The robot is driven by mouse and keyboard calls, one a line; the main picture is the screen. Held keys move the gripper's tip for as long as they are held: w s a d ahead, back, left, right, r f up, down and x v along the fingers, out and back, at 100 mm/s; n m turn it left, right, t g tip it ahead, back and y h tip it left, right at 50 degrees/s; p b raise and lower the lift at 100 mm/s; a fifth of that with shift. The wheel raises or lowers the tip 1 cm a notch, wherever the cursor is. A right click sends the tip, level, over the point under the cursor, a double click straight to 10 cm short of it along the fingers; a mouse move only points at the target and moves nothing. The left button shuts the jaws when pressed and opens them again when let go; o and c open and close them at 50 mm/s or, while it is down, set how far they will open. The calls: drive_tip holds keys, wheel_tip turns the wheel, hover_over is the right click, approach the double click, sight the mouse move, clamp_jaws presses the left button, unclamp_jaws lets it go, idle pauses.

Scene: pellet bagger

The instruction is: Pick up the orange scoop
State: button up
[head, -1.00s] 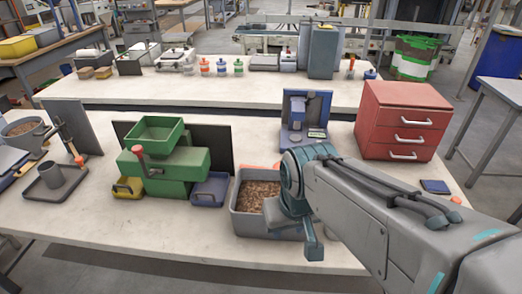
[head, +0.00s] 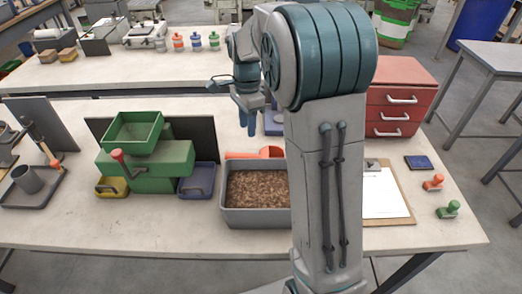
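The orange scoop (head: 271,152) lies at the far edge of the grey bin of brown pellets (head: 228,214), its handle to the left. I cannot tell whether it rests on the table or touches the bin's rim. My gripper (head: 248,128) points down above and slightly behind the scoop, apart from it in the picture. Its fingers overlap one another from this angle, so its opening is unclear. My arm hides the bin's right end.
A green machine (head: 150,165) with yellow and blue trays stands left of the bin. A red drawer cabinet (head: 396,105) stands at right, with a clipboard (head: 385,193) and two stamps in front. A blue device is mostly hidden behind my arm. The table's front left is clear.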

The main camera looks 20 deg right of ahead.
sight(246, 154)
drive_tip(key=w+f+m+g+p, duration=0.1)
drive_tip(key=w+f+m, duration=0.35)
drive_tip(key=w, duration=0.25)
drive_tip(key=shift+m, duration=0.45)
drive_tip(key=f, duration=0.2)
drive_tip(key=s+f+p, duration=0.1)
drive_tip(key=f, duration=0.2)
drive_tip(key=s+f, duration=0.1)
drive_tip(key=f, duration=0.2)
drive_tip(key=shift+d+f, duration=0.1)
drive_tip(key=shift+d, duration=0.05)
drive_tip(key=shift+s+f+p, duration=0.25)
drive_tip(key=shift+f+p, duration=0.4)
drive_tip(key=shift+f, duration=0.65)
drive_tip(key=shift+s+f+p, duration=0.25)
drive_tip(key=shift+f+p, duration=0.35)
drive_tip(key=shift+f, duration=0.7)
clamp_jaws()
